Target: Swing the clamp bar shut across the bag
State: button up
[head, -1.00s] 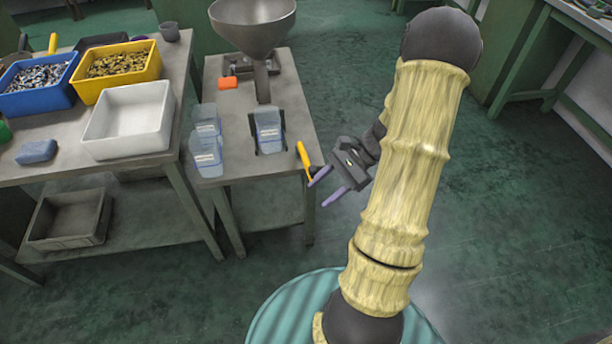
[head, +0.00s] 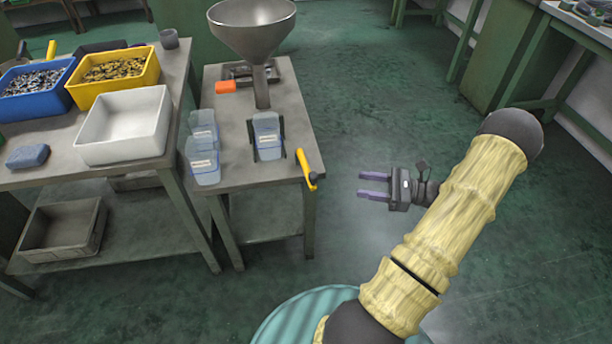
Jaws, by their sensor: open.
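The clamp bar (head: 306,169), with a yellow-orange handle, is at the right edge of the small bench, pointing toward the bench's front right corner. It lies beside the bag, not across it. The clear bluish bag (head: 267,138), with a white label, stands in a dark holder near the bench's front. My gripper (head: 374,186) is open and empty, its two purple fingers pointing left. It is to the right of the clamp bar, apart from it, over the green floor.
Two similar bags (head: 203,160) stand at the bench's left side. A white bin (head: 125,128) is on the left table. The floor between bench and gripper is clear.

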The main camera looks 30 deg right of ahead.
aim_at(306, 164)
jog(key=b+x, duration=0.2)
jog(key=x, duration=1.4)
jog(key=shift+w+a, duration=0.25)
jog(key=shift+a, duration=0.1)
grip_shut()
